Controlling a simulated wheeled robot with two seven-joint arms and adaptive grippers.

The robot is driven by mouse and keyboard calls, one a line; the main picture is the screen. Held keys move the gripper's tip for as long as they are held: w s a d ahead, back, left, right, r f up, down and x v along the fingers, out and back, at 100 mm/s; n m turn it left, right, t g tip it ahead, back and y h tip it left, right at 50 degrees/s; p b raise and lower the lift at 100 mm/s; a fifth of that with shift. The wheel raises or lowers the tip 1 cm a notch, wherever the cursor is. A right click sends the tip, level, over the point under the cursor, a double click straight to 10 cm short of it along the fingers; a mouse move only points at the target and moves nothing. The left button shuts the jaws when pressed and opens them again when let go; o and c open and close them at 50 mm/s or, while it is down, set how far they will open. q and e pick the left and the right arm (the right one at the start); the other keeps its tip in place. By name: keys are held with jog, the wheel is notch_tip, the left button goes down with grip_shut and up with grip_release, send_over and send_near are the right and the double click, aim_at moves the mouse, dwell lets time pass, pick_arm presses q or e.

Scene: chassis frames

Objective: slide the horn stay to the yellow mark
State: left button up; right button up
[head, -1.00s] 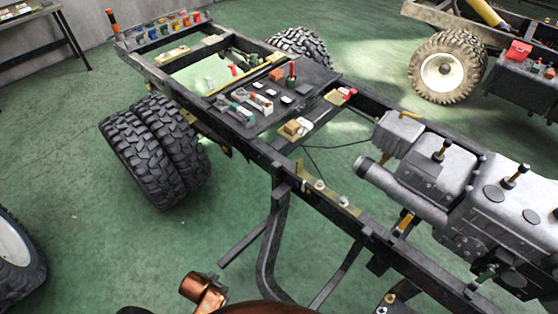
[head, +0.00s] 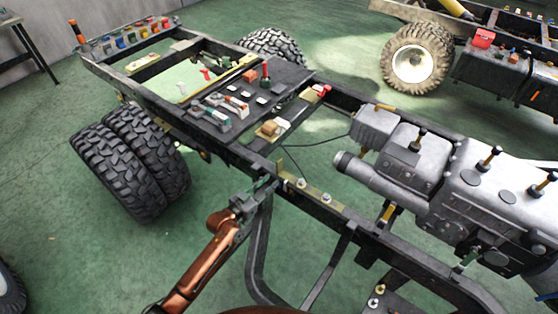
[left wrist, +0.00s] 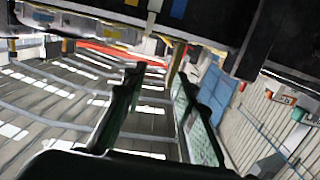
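A thin olive-yellow upright tab, which looks like the horn stay (head: 281,163), stands at the near chassis rail, at the left end of an olive strip (head: 325,203) with bolt heads. My left gripper (head: 264,186) is at the near side of the rail, just below and left of the tab. In the left wrist view its two dark fingers (left wrist: 158,85) are apart with a clear gap. A thin olive piece (left wrist: 178,62) hangs from the dark rail by the right fingertip; contact is unclear. My right gripper is out of view.
The chassis rail (head: 230,150) runs from upper left to lower right. A tray of tools (head: 240,100) lies behind it, and a grey engine block (head: 440,170) stands to the right. Curved dark tubes (head: 258,250) hang below the rail. Dual tyres (head: 130,165) are at left.

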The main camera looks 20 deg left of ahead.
aim_at(279, 160)
pick_arm(q)
jog(key=shift+t, duration=0.7)
jog(key=w+r, duration=0.1)
jog(key=w, duration=0.2)
jog(key=w+d+r+b, duration=0.1)
jog(key=w, duration=0.3)
jog(key=w+r, duration=0.1)
jog(key=w, duration=0.2)
jog(key=shift+w+d, duration=0.15)
jog(key=shift+w, duration=0.05)
grip_shut()
